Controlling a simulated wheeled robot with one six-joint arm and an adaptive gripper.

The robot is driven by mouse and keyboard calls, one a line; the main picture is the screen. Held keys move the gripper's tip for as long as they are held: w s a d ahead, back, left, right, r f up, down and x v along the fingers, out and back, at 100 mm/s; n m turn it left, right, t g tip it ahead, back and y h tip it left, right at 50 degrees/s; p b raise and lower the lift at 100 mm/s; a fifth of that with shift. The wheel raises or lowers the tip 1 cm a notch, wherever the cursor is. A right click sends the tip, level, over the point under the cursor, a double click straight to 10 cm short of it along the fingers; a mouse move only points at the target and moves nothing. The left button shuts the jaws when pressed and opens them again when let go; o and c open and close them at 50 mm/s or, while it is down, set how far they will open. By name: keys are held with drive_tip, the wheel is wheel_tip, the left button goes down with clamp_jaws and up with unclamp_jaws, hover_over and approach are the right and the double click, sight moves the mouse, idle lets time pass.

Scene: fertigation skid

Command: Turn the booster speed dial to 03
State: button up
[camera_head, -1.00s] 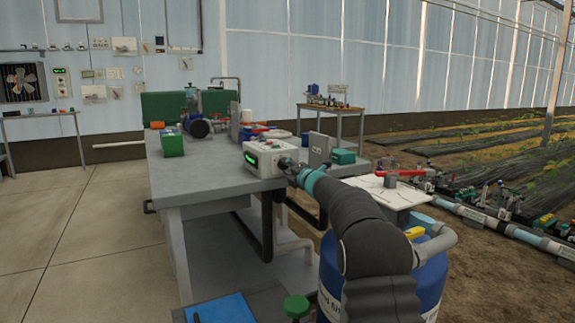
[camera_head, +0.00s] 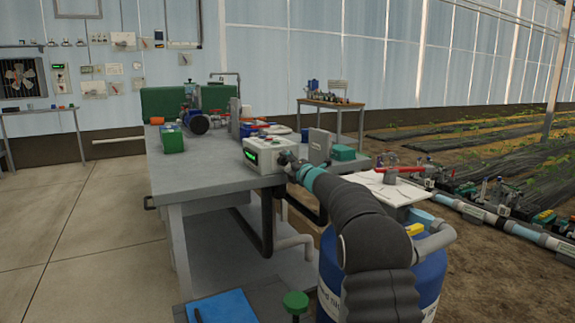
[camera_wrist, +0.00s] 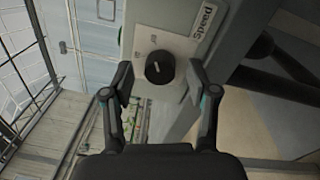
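The booster speed dial (camera_wrist: 160,67) is a round black knob with a pale pointer line, on a light panel in the wrist view. My gripper (camera_wrist: 160,84) is open, with one finger on each side of the dial and a visible gap to it. The control box (camera_head: 270,154) is white with a lit green display (camera_head: 251,156) and stands on the grey bench in the head view. The display digits are too small to read. In the head view my gripper is at the box's right side, and the dial is hidden there.
The grey bench (camera_head: 190,173) has free room left of the box. A green box (camera_head: 172,140) stands farther back on it. A grey upright plate (camera_head: 319,146) and a teal block (camera_head: 343,152) are close to my arm. A blue barrel (camera_head: 328,271) stands below my arm.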

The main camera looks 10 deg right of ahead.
drive_tip(key=v, duration=1.2)
idle(0.3)
